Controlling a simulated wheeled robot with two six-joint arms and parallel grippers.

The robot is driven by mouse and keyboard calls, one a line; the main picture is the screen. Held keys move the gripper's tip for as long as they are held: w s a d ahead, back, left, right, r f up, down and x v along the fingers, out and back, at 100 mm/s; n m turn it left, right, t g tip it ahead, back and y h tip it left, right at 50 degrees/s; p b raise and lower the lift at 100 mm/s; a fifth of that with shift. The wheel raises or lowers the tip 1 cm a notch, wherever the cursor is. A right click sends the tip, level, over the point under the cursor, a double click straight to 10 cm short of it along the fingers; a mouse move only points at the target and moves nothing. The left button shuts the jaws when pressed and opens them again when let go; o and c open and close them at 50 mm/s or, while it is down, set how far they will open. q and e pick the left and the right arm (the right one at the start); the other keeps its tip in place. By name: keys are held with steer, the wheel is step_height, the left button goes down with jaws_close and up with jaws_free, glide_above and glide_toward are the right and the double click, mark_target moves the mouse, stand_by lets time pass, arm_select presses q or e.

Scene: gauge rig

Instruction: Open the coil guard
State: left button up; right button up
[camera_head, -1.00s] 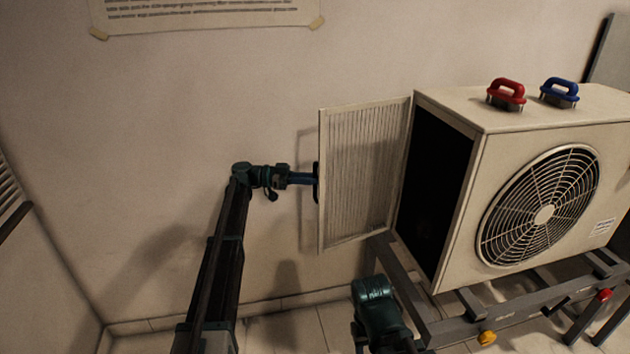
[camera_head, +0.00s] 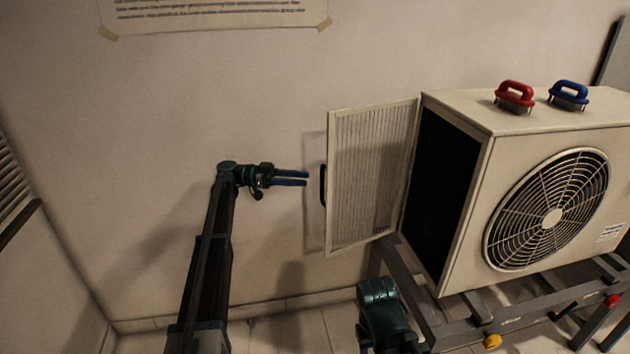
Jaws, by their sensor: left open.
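The coil guard (camera_head: 372,180) is a pale, ribbed panel hinged on the left side of the outdoor unit (camera_head: 468,215). It stands swung wide open, and the dark inside of the unit shows beside it. A dark handle (camera_head: 323,185) sits on the guard's free left edge. My left gripper (camera_head: 306,178) is open and empty, its two blue fingers pointing right, a short gap left of the handle. A dark green part of my other arm (camera_head: 380,305) shows at the bottom; its gripper is not visible.
The unit stands on a grey metal frame (camera_head: 470,325) with yellow and red knobs. A wall lies close behind the guard. The floor at lower left is clear.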

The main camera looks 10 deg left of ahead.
arm_select(q)
steer(key=a, duration=0.6)
steer(key=shift+s+a, duration=0.15)
steer(key=shift+a, duration=0.25)
